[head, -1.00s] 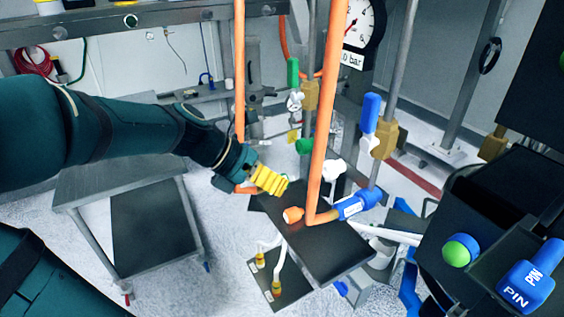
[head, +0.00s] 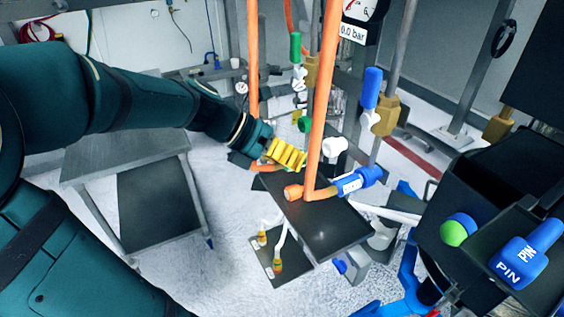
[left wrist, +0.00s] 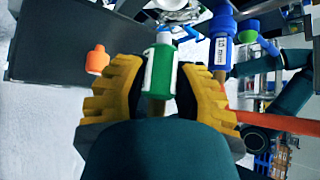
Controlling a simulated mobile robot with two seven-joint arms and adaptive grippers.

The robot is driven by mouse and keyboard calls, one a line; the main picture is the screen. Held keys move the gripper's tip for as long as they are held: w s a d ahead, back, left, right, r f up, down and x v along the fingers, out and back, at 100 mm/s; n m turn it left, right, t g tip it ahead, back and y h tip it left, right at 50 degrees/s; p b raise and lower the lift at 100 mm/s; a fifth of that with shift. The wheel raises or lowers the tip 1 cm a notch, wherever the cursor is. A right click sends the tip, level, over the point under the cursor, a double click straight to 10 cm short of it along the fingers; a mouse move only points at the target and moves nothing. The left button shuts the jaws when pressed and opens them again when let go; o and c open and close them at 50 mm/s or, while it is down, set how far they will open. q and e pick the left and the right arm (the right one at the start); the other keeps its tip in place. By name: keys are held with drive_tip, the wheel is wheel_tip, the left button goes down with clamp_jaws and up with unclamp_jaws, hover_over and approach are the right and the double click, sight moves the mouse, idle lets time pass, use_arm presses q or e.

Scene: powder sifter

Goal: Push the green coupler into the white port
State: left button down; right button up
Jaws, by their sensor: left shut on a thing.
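My left gripper (head: 288,154), with ribbed yellow fingers, is shut on the green coupler (left wrist: 160,72). In the left wrist view the coupler, with a white label, sits between the fingers (left wrist: 160,88). In the head view the fingers hide it. A white fitting (left wrist: 165,38) shows just beyond the coupler's far end; I cannot tell whether they touch. In the head view a white fitting, likely the white port (head: 335,147), is right of my left gripper, behind the orange upright pipe (head: 322,100). My right gripper is not in view.
A blue coupler (head: 353,182) and an orange fitting (head: 293,191) are close by, over a dark plate (head: 325,232). The blue coupler also shows in the left wrist view (left wrist: 220,45). A pressure gauge (head: 358,12) is above. A grey table (head: 120,160) stands left.

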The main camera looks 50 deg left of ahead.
use_arm(q)
drive_tip(key=shift+w+d+b, duration=0.25)
drive_tip(key=shift+w+b, duration=0.1)
drive_tip(key=shift+w, duration=0.45)
drive_tip(key=shift+w+d+b, duration=0.2)
drive_tip(key=shift+w+b, duration=0.15)
drive_tip(key=shift+w, duration=0.45)
drive_tip(key=shift+w+d+r+p, duration=0.1)
drive_tip(key=shift+w+p, duration=0.25)
drive_tip(key=shift+p, duration=0.05)
drive_tip(key=shift+w, duration=0.1)
drive_tip(key=shift+w+d+p, duration=0.15)
drive_tip(key=shift+w+p, duration=0.1)
drive_tip(key=shift+p, duration=0.1)
drive_tip(key=c, duration=0.7)
unclamp_jaws()
drive_tip(key=v, duration=1.2)
